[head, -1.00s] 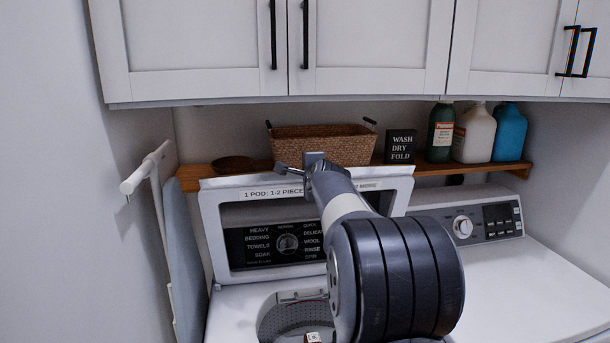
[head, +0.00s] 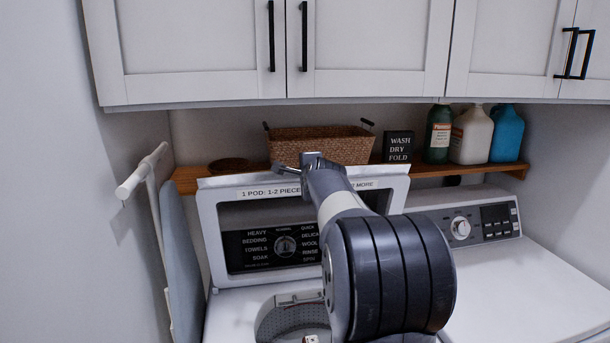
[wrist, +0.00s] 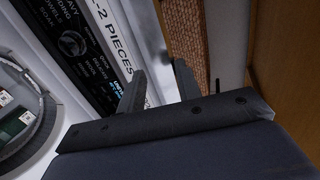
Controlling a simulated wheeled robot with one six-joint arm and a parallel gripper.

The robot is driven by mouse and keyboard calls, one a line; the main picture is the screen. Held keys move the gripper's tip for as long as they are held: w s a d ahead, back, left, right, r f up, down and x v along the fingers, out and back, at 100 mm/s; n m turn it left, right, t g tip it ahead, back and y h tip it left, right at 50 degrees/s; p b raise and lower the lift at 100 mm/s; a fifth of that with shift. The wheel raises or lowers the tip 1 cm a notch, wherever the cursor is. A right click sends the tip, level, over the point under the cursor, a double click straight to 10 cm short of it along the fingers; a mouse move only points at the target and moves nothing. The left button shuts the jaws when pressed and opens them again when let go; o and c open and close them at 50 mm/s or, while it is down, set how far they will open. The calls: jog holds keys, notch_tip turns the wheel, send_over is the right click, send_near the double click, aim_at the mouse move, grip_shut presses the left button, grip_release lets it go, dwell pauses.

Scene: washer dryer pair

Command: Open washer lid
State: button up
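The washer lid (head: 211,234), a white frame with a clear window and a pod label along its top, stands raised and nearly upright at the back of the washer. The control panel (head: 262,248) shows through the window. The round tub opening (head: 275,320) is uncovered in front. My gripper (head: 285,168) is at the lid's top edge, near the shelf. In the wrist view its two fingers (wrist: 158,88) are apart, with the lid's edge (wrist: 150,45) beyond and between them. I cannot tell whether they touch the lid. My arm hides the lid's right part.
A wooden shelf (head: 440,170) behind the lid holds a wicker basket (head: 318,146), a small sign (head: 398,147) and several bottles (head: 470,135). Cabinets (head: 370,50) hang above. An ironing board (head: 180,255) stands left. The dryer top (head: 525,285) is clear.

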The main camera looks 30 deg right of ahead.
jog(key=shift+s+r, duration=0.1)
jog(key=b+v, duration=0.3)
jog(key=v, duration=0.7)
jog(key=shift+s, duration=0.35)
jog(key=shift+a, duration=0.15)
